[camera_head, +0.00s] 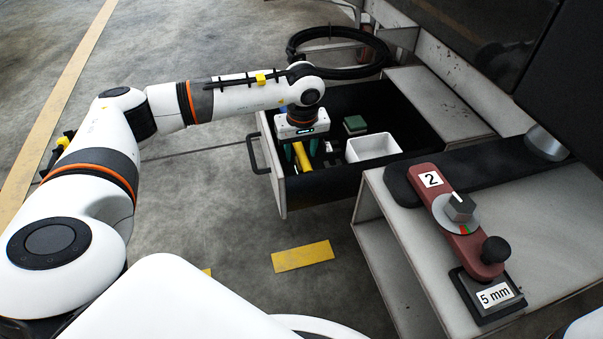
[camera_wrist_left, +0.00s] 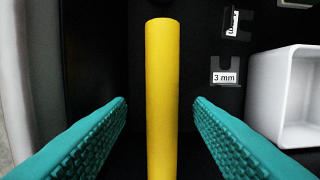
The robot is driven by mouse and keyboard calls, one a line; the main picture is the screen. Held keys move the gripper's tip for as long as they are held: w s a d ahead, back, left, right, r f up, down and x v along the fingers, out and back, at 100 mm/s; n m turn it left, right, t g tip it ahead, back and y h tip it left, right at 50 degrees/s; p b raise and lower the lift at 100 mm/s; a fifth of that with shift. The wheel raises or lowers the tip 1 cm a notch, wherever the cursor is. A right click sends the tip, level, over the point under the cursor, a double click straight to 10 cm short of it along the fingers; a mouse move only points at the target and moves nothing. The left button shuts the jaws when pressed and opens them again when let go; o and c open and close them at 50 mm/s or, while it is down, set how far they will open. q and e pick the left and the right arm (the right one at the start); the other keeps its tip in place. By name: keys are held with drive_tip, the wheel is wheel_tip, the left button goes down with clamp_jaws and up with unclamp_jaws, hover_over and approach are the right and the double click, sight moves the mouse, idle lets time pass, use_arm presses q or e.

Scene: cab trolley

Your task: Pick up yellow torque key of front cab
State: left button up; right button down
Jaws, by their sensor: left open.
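The yellow torque key (camera_head: 307,156) is in the open drawer of the cab trolley, near its front left end. In the left wrist view the key (camera_wrist_left: 162,90) is a yellow cylinder running up the middle of the picture. My left gripper (camera_head: 302,155) reaches down into the drawer over the key. Its teal fingers (camera_wrist_left: 160,125) are open, one on each side of the key, with a visible gap on both sides. The key's lower end is cut off by the wrist view's edge. My right gripper is in neither view.
A white box (camera_head: 373,148) stands right of the key, and a green-topped block (camera_head: 355,124) lies behind it. A "3 mm" label (camera_wrist_left: 224,77) lies in the drawer. The drawer's front wall (camera_head: 268,165) is close on the left. A red lever tool (camera_head: 455,215) rests on the right-hand shelf.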

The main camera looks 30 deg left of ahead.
use_arm(q)
wheel_tip(320, 180, down, 4)
drive_tip(key=b, duration=0.3)
drive_tip(key=shift+w+f, duration=0.1)
drive_tip(key=shift+f, duration=0.05)
clamp_jaws()
